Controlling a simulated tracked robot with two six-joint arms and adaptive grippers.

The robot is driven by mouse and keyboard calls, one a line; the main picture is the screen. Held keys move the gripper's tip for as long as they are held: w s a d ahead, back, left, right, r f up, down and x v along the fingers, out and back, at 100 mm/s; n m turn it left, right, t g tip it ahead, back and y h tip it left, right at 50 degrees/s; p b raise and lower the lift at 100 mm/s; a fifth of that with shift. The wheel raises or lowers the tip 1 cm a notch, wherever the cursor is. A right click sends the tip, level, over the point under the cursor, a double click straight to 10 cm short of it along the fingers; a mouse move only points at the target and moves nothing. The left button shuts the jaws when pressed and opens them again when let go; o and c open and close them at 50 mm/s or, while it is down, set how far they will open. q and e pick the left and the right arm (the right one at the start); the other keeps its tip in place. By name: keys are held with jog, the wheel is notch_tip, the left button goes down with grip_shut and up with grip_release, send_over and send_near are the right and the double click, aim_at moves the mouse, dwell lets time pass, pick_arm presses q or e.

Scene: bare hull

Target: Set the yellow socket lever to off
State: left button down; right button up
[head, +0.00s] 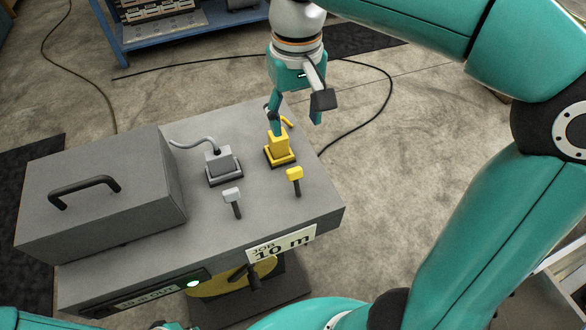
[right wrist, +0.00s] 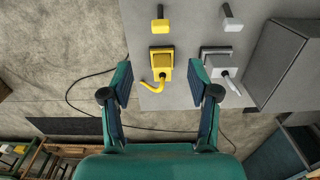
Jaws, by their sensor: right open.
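The yellow socket (head: 280,150) sits on top of a grey machine box with a yellow plug and a short yellow cable end. The yellow lever (head: 294,175), a yellow knob on a dark stem, stands in front of it. Both also show in the right wrist view, the socket (right wrist: 161,63) and the lever knob (right wrist: 160,26). My right gripper (head: 296,126) is open and empty at the far side of the yellow socket; one finger overlaps the plug in the head view. Contact cannot be told. The lever is clear of the fingers.
The grey socket (head: 223,168) with a grey cable and the grey lever (head: 232,196) stand to the left. A raised housing with a black handle (head: 84,188) is further left.

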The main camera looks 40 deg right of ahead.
aim_at(294, 170)
notch_tip(294, 170, down, 15)
jog(key=shift+a+b, duration=0.1)
jog(key=shift+b, duration=0.45)
grip_shut()
